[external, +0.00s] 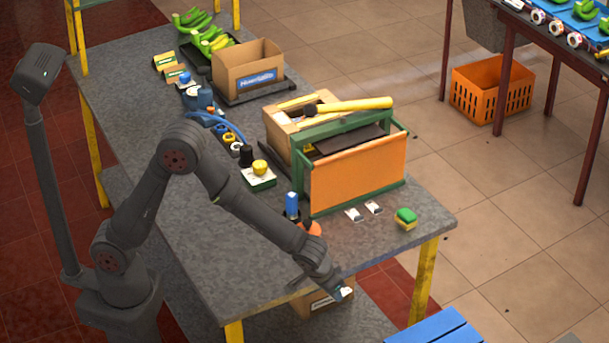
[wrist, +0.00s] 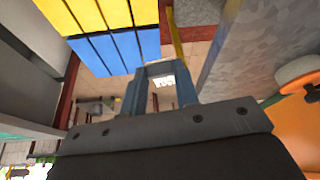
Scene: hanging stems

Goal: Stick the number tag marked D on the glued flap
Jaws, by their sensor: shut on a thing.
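My gripper (external: 338,290) is low at the front edge of the table, shut on a small white tag (external: 347,292). In the wrist view my gripper (wrist: 164,86) shows two blue-grey fingers with the white tag (wrist: 164,80) between them. Its dark print is too small to read. Two more white tags, a left one (external: 354,214) and a right one (external: 374,207), lie flat on the table before the orange panel. A dark flap (external: 350,139) shows on top of the carton behind the green frame; I cannot tell whether it bears glue.
The green frame with its orange panel (external: 357,168) stands on the grey table (external: 225,265). A yellow-handled tool (external: 355,105) lies on top. A green-and-yellow sponge (external: 405,218) is near the right corner. A blue bottle (external: 292,205) stands left of the panel. A carton (external: 318,303) is below the gripper.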

